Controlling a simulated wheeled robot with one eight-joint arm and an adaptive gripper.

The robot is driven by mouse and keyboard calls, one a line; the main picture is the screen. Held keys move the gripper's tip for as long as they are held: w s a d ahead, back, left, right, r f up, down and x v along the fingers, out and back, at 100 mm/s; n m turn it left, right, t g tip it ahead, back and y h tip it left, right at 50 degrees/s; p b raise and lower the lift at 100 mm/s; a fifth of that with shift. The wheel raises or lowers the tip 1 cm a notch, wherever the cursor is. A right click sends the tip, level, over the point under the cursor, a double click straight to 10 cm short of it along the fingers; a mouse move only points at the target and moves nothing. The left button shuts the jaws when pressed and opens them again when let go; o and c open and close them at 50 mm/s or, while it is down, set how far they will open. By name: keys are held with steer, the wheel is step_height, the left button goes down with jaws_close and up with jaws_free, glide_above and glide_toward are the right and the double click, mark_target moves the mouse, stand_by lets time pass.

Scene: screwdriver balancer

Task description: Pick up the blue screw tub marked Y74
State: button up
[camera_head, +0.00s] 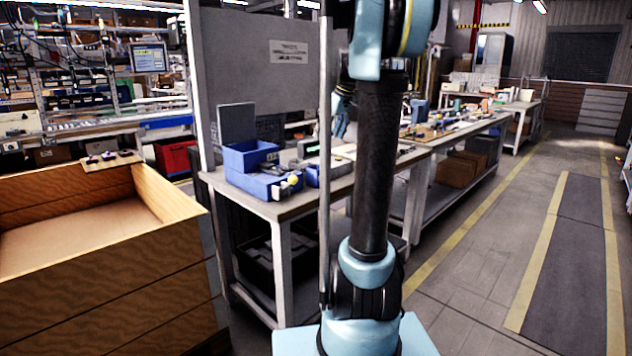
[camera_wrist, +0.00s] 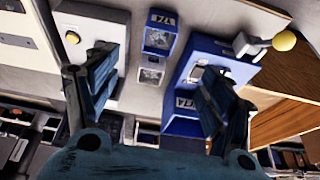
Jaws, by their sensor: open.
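In the wrist view, a small blue tub (camera_wrist: 161,38) with a white label stands on the pale bench top, beyond and between my fingers. The label is seen upside down and appears to read Y74. Its grey contents show through openings. A second blue container (camera_wrist: 183,122) with a similar label lies lower, partly hidden by my right finger; its mark looks alike, but I cannot read it surely. My gripper (camera_wrist: 152,80) is open and empty, its fingers spread on either side of the first tub's near end. In the head view I cannot single out the tub.
A larger blue bin (camera_wrist: 226,62) and a yellow-knobbed tool (camera_wrist: 284,41) lie right of the tub. A grey box with a yellow button (camera_wrist: 72,38) is left. In the head view, blue bins (camera_head: 246,158) crowd the workbench (camera_head: 290,211); a wooden crate (camera_head: 120,262) stands left.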

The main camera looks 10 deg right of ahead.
glide_above(316, 176)
steer(key=w+d, duration=0.2)
steer(key=w, duration=0.1)
step_height(316, 176, down, 11)
steer(key=shift+s+x, duration=0.15)
steer(key=shift+x, duration=1.15)
steer(key=shift+s+x, duration=0.1)
steer(key=shift+x, duration=1.2)
steer(key=c, duration=1.3)
